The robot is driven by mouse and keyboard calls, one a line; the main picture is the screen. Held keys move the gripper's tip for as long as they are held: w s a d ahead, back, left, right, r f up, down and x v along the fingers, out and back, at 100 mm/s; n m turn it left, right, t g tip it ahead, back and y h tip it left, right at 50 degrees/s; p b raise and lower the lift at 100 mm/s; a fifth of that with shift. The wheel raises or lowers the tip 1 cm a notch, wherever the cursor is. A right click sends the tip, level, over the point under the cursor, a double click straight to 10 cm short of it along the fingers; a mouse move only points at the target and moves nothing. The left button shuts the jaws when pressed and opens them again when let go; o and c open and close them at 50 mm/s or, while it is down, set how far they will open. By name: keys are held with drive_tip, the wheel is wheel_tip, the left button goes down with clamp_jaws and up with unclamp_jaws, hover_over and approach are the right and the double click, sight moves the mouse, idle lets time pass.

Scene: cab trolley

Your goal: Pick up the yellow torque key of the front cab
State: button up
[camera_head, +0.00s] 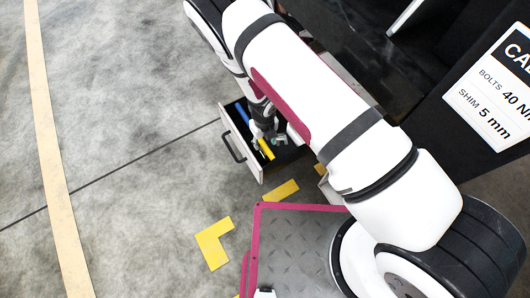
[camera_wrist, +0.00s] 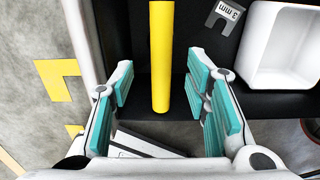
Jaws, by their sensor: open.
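The yellow torque key (camera_head: 266,149) lies in an open drawer (camera_head: 240,150) with a white front and dark inside. In the wrist view the yellow key (camera_wrist: 161,45) is a straight bar running up the picture. My gripper (camera_wrist: 160,88) is open, with teal pads on both sides of the key and a gap on each side. Its height above the key is hard to tell. In the head view my gripper (camera_head: 269,132) reaches down into the drawer beside the key. The key's top end is cut off in the wrist view.
A blue bar (camera_head: 242,113) lies in the drawer. A grey shim marked 3 mm (camera_wrist: 226,14) and a white bin (camera_wrist: 283,50) are right of the key. The drawer's black handle (camera_head: 232,147) sticks out left. Yellow floor marks (camera_head: 213,243) lie on open concrete.

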sight(265, 145)
wheel_tip(265, 145, down, 5)
drive_tip(key=shift+d+f+b, duration=0.1)
drive_tip(key=shift+d+b, duration=0.05)
drive_tip(key=shift+b, duration=1)
clamp_jaws()
